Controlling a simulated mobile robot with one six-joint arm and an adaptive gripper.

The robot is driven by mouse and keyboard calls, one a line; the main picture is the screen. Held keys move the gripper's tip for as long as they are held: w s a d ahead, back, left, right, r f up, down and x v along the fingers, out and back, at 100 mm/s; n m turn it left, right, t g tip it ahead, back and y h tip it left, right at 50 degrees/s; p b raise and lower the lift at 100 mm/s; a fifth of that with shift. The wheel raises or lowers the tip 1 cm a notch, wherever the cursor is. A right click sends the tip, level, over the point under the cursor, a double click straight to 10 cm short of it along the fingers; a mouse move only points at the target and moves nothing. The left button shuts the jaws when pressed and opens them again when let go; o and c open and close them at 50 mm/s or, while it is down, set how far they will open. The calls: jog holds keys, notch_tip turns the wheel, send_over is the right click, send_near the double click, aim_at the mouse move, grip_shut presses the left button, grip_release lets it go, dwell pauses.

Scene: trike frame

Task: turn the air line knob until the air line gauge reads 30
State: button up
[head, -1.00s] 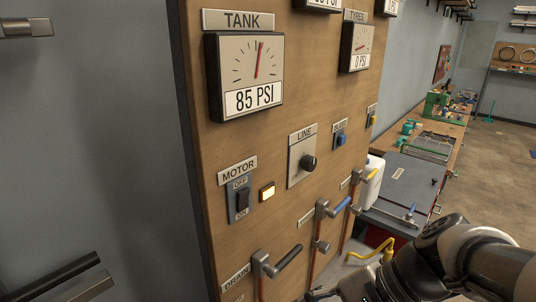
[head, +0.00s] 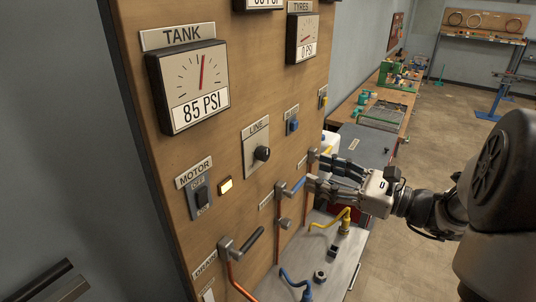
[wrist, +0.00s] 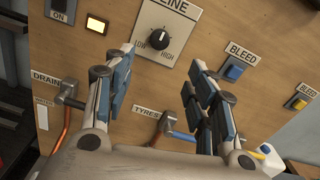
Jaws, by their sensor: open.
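The black line knob (head: 262,153) sits on a grey plate marked LINE on the wooden panel. My gripper (head: 316,173) is open and empty, in front of the panel, right of and below the knob in the head view. In the wrist view the knob appears beyond and between the spread fingertips (wrist: 163,58), apart from them. A gauge (head: 258,4) at the top edge is cut off; its label is hidden and its reading is unclear.
The tank gauge (head: 187,86) reads 85 PSI and the tyres gauge (head: 303,39) 0 PSI. A motor switch (head: 202,196), lit yellow button (head: 225,186), blue bleed button (head: 293,124) and drain lever (head: 243,246) surround the knob. A bench (head: 335,252) with hoses stands below the gripper.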

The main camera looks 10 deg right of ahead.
aim_at(267, 155)
jog(key=x, duration=1.4)
jog(key=shift+w+a+f, duration=0.1)
jog(key=shift+w+a, duration=0.15)
jog(key=shift+c, duration=0.3)
jog(key=c, duration=1)
